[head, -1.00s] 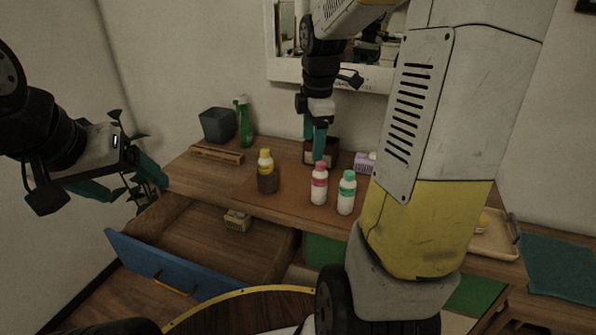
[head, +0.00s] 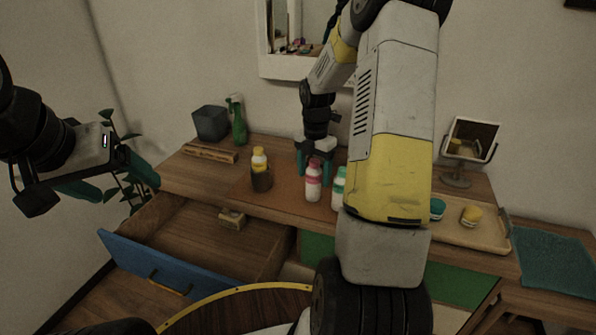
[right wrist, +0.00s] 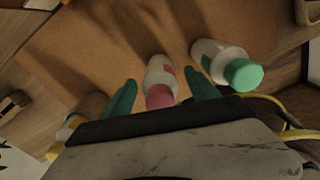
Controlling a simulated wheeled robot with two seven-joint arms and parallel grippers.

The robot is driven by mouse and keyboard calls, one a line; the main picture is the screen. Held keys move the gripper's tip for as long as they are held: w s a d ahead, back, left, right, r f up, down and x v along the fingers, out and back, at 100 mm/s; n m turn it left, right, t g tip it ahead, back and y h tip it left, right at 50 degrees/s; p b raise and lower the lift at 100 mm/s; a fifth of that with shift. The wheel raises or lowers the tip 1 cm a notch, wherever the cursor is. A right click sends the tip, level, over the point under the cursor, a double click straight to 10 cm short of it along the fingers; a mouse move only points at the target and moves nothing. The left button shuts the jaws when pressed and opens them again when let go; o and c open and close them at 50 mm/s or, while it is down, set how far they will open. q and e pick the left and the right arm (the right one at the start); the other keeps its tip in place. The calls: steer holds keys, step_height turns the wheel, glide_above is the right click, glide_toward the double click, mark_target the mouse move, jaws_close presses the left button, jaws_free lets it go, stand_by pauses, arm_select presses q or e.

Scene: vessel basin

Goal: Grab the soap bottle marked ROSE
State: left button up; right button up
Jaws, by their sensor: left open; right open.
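A white bottle with a pink cap and pink label (head: 313,186) stands upright on the brown mat (head: 285,196); its lettering is too small to read. A white bottle with a green cap (head: 339,188) stands just right of it, partly hidden by my right arm. My right gripper (head: 314,168) is open, close behind the pink-capped bottle. In the right wrist view, that bottle (right wrist: 159,74) lies between the open fingers (right wrist: 161,84). My left gripper (head: 112,182) is open and empty, far left.
The blue-fronted drawer (head: 160,268) is open, with a small box (head: 232,219) inside. A green spray bottle (head: 238,122) and dark bin (head: 211,123) stand at the back left. A tray (head: 480,236) and a standing mirror (head: 471,140) are on the right.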

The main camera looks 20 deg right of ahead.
steer(key=shift+f, duration=0.3)
jaws_close()
steer(key=shift+r, duration=0.1)
